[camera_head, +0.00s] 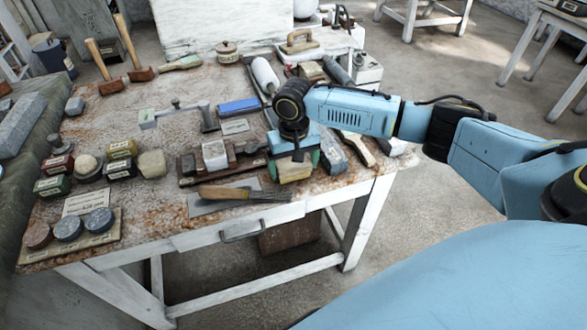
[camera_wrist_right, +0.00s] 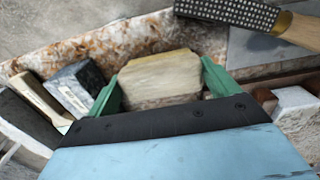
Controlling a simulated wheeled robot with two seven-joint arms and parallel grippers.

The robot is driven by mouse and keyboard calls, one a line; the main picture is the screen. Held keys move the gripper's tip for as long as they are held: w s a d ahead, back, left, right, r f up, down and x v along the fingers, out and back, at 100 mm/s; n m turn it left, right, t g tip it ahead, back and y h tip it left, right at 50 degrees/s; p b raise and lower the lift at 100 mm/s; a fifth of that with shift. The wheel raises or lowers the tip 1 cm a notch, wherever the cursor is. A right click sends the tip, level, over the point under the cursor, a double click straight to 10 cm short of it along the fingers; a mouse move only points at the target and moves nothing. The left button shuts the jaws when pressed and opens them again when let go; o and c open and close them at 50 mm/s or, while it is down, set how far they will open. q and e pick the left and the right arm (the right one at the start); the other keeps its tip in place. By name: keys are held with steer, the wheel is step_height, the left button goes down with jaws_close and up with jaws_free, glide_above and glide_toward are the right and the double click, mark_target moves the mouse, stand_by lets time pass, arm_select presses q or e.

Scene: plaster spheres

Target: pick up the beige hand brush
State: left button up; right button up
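A beige, block-shaped thing, which I take for the hand brush (camera_head: 295,172), is near the table's front edge, below my right gripper (camera_head: 293,158). In the right wrist view the beige brush (camera_wrist_right: 160,75) has a pale top and a darker, brownish lower side. The green fingers of my right gripper (camera_wrist_right: 162,82) stand apart on either side of it, very close to its ends. I see no clear grip on it. My left gripper is in neither view.
A rasp (camera_head: 240,194) with a wooden handle lies just in front, also in the wrist view (camera_wrist_right: 230,14). A dark grey block (camera_head: 331,155) and a long pale wooden tool (camera_head: 357,149) lie to the right. A white block (camera_head: 214,154) is left.

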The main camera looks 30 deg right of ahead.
steer(key=c, duration=0.6)
steer(key=shift+o, duration=0.2)
step_height(320, 180, up, 10)
steer(key=shift+r+p, duration=0.1)
steer(key=shift+p, duration=0.6)
steer(key=o, duration=0.4)
steer(key=c, duration=0.3)
